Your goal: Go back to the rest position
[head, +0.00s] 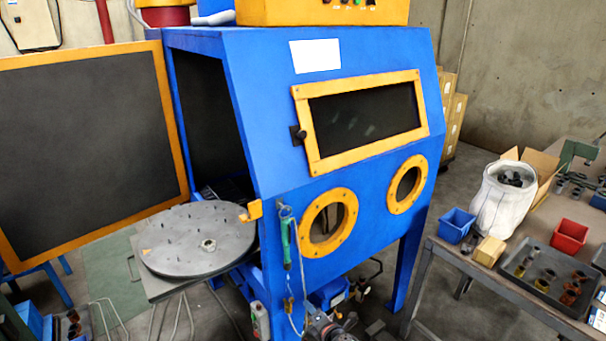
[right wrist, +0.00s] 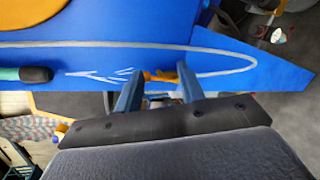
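My right gripper (head: 318,322) shows at the bottom middle of the head view, low in front of the blue blasting cabinet (head: 265,130). In the right wrist view its two fingers (right wrist: 158,86) stand apart, with nothing clearly held between them. A small orange piece shows beyond the fingertips, against the blue panel; I cannot tell whether it touches them. A green-handled tool (head: 287,240) hangs on the cabinet front, just above the gripper, with a pale hose or cord below it. My left gripper is not in the head view.
The cabinet's side door (head: 85,140) is open at left. A round turntable (head: 195,240) sticks out of the opening. Floor shows between cabinet and bench.

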